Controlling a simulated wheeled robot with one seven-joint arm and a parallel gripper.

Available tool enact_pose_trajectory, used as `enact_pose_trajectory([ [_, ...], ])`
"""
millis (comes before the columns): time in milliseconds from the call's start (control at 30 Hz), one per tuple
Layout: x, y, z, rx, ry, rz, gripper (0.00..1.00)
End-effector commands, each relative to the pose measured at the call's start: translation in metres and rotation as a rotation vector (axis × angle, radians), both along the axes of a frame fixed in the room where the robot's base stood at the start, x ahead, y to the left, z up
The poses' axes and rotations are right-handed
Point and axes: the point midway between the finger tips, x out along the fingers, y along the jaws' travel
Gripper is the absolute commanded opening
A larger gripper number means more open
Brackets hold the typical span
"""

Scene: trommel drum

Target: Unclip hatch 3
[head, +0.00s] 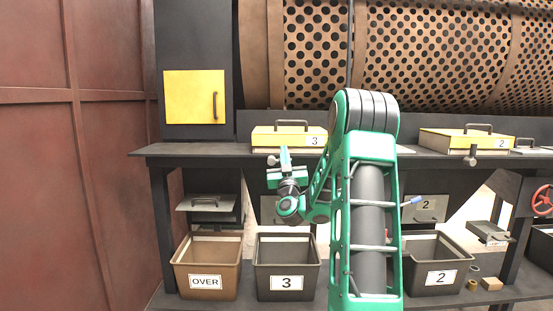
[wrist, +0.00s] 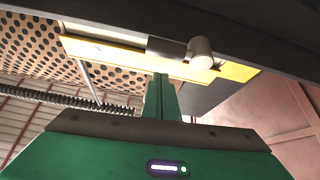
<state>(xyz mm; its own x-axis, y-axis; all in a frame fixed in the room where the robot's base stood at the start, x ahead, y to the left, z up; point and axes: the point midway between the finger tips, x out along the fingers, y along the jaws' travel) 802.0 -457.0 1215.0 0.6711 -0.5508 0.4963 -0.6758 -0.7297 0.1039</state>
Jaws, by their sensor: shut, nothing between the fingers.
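Hatch 3 (head: 262,139) is a yellow lid with a dark handle and a "3" label, lying on the dark ledge below the drum. Its clip, a grey knob (head: 272,160), shows at the front edge just left of my gripper (head: 285,152). In the wrist view the clip (wrist: 202,52) is a pale grey cylinder on a dark block across the yellow edge (wrist: 110,52). My gripper (wrist: 160,80) is shut and empty, its tip just below the dark block. I cannot tell whether it touches. My arm hides the right end of the hatch.
Hatch 2 (head: 440,139) with its own grey clip (head: 473,156) is to the right. Bins marked OVER (head: 205,267), 3 (head: 286,266) and 2 (head: 436,263) stand on the lower shelf. The ledge (head: 190,150) overhangs them. A yellow panel (head: 190,97) is at upper left.

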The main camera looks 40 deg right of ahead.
Motion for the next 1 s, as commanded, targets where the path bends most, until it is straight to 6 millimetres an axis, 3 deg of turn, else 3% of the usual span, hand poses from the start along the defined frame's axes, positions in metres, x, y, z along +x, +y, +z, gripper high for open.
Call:
enact_pose_trajectory([
  [267,-0.013,-0.015,0.012,-0.003,-0.008,-0.021,0.0],
  [1000,-0.012,-0.004,-0.001,-0.002,0.002,-0.018,0.0],
])
